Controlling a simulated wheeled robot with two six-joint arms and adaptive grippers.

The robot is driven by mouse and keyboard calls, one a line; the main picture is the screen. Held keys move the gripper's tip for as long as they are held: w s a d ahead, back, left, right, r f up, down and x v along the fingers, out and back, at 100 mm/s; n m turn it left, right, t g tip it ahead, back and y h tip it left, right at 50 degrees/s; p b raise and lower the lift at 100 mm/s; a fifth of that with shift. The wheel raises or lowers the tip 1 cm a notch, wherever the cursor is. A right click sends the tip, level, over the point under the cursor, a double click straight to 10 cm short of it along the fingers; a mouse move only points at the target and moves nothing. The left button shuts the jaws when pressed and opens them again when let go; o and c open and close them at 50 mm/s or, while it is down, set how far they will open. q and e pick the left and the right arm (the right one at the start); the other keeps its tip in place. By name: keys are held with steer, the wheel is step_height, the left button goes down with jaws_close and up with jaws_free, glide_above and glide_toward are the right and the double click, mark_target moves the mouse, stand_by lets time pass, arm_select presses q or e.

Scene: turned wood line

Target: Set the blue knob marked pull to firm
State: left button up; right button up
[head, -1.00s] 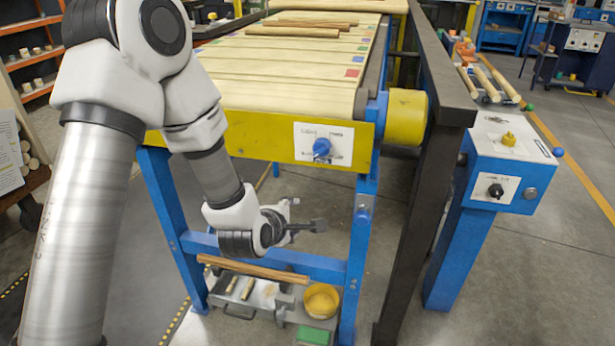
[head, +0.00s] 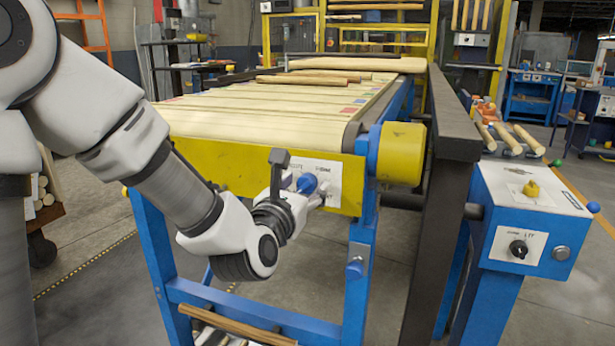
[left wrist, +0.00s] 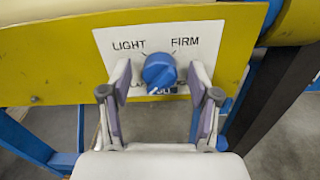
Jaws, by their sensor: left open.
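The blue knob (left wrist: 159,70) sits on a white plate (left wrist: 205,40) on the yellow end of the conveyor. The plate reads LIGHT at upper left and FIRM at upper right; the lettering below the knob is partly hidden. A pale mark on the knob seems to point down and slightly left. In the head view the knob (head: 306,183) shows behind my left gripper (head: 298,178). My left gripper is open, with one finger on each side of the knob and a gap on both sides. My right gripper is not in view.
A blue control box (head: 528,220) with a black knob (head: 518,249) and a yellow knob (head: 531,188) stands to the right. A dark rail (head: 445,150) runs between it and the conveyor. A yellow roller end (head: 401,153) sticks out right of the plate.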

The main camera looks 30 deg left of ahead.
arm_select(q)
steer(key=shift+w, duration=0.1)
steer(key=shift+r, duration=0.1)
steer(key=c, duration=1.2)
steer(key=shift+o, duration=0.3)
steer(key=shift+m, duration=0.3)
